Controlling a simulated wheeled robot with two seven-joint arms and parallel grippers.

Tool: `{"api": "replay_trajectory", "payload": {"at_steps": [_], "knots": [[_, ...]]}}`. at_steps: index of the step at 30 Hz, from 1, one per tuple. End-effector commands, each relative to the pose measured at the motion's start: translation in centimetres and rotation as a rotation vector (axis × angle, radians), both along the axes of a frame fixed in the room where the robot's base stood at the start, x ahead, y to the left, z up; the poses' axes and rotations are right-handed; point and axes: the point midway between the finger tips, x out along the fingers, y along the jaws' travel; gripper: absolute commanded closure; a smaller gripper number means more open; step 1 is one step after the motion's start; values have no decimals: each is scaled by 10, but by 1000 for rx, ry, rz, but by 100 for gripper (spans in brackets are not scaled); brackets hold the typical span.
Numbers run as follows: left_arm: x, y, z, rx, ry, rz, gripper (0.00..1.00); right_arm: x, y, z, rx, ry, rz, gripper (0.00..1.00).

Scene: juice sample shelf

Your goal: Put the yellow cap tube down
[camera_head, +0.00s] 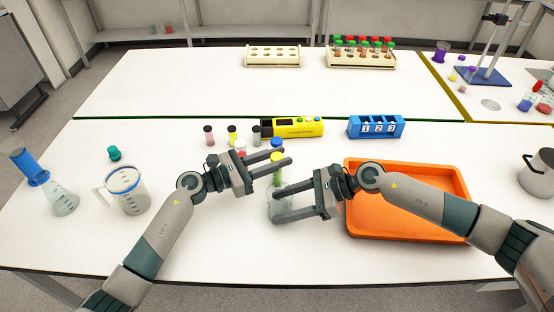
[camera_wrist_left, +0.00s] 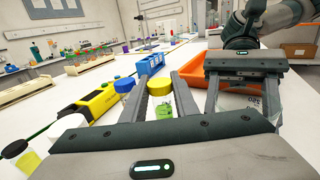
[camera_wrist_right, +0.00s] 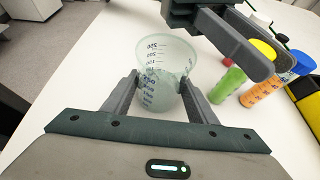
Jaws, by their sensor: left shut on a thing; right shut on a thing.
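The yellow cap tube (camera_head: 277,174) has a green body and stands roughly upright between the fingers of my left gripper (camera_head: 285,156). Its yellow cap (camera_wrist_left: 158,87) shows between the fingers in the left wrist view. In the right wrist view its green lower body (camera_wrist_right: 228,85) is just right of a clear graduated beaker (camera_wrist_right: 158,60), partly hidden by a left finger. I cannot tell whether its base touches the table. My right gripper (camera_head: 276,203) is shut on the beaker, which sits low at the table between its fingers.
A blue-capped orange tube (camera_wrist_right: 264,88) stands close beside the yellow cap tube. Several small tubes (camera_head: 232,135) and a yellow device (camera_head: 292,127) are behind. An orange tray (camera_head: 408,231) lies right, a measuring jug (camera_head: 126,190) left. The front table strip is clear.

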Motion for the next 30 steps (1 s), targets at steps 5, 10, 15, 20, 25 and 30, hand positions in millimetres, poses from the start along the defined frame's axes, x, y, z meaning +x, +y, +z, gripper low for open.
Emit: {"api": "replay_trajectory", "payload": {"at_steps": [5,10,15,20,25,30], "knots": [[0,0,6,1,-3,0,100,0,0,0,0,0,0,60],[0,0,15,2,-4,-1,100,0,0,0,0,0,0,60],[0,0,27,0,-3,-1,100,0,0,0,0,0,0,60],[0,0,41,1,-4,-1,100,0,0,0,0,0,0,60],[0,0,56,2,-4,-1,100,0,0,0,0,0,0,60],[0,0,71,1,-5,-1,100,0,0,0,0,0,0,60]]}}
